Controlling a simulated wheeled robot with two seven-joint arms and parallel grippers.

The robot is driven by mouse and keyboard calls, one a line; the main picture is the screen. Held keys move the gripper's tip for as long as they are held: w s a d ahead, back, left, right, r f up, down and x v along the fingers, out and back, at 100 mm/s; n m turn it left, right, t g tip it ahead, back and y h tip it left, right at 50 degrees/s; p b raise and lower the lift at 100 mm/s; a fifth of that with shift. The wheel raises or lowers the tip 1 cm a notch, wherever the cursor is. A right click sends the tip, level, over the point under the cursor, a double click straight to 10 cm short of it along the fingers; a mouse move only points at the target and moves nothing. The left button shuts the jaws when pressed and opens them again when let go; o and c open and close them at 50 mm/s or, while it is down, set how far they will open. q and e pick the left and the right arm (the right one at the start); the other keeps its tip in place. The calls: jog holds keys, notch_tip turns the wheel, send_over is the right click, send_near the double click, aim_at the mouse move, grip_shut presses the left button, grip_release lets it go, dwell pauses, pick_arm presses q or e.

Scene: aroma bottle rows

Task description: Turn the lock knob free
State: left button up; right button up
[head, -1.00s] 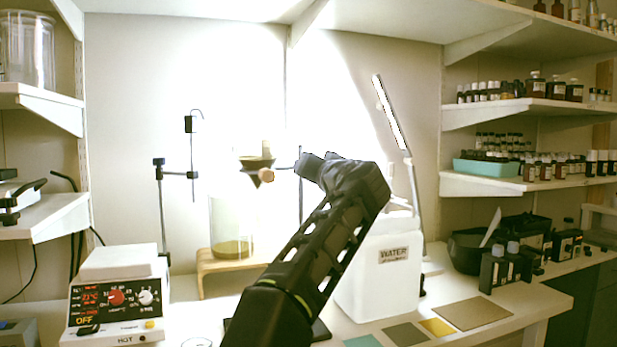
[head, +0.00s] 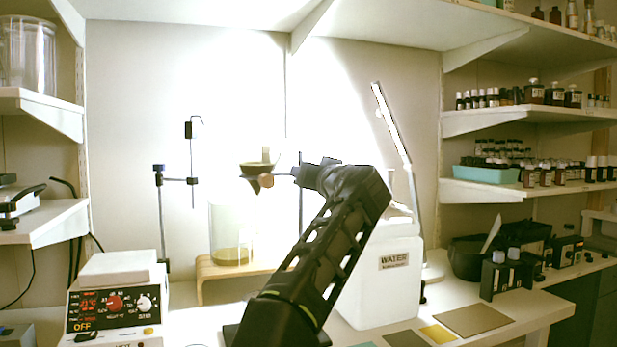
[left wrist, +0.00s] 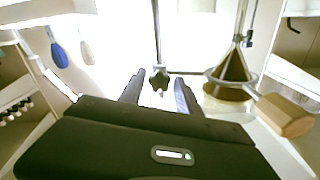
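My left gripper (head: 302,176) reaches in front of a thin stand rod (head: 300,215) in the head view. In the left wrist view its two fingers (left wrist: 160,95) are apart. The dark lobed lock knob (left wrist: 159,79) on the rod shows between and just beyond their tips; I cannot tell whether they touch it. In the head view the gripper hides the knob. A dark funnel (head: 257,168) in a ring with a wooden handle (head: 266,181) is just left of the gripper; the funnel also shows in the left wrist view (left wrist: 236,68). My right gripper is not in view.
A glass vessel (head: 231,232) with amber liquid stands on a wooden stand (head: 215,270) below the funnel. A white water container (head: 385,285) is right of my forearm. A hotplate (head: 115,305) stands at the left. Another clamp stand (head: 161,220) is behind it.

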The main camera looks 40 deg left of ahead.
pick_arm(q)
jog(key=shift+o, duration=0.8)
jog(key=b+v, duration=0.2)
jog(key=v, duration=0.5)
jog(key=shift+s+d+b, duration=0.2)
jog(key=shift+d+b, duration=0.15)
jog(key=shift+b, duration=0.05)
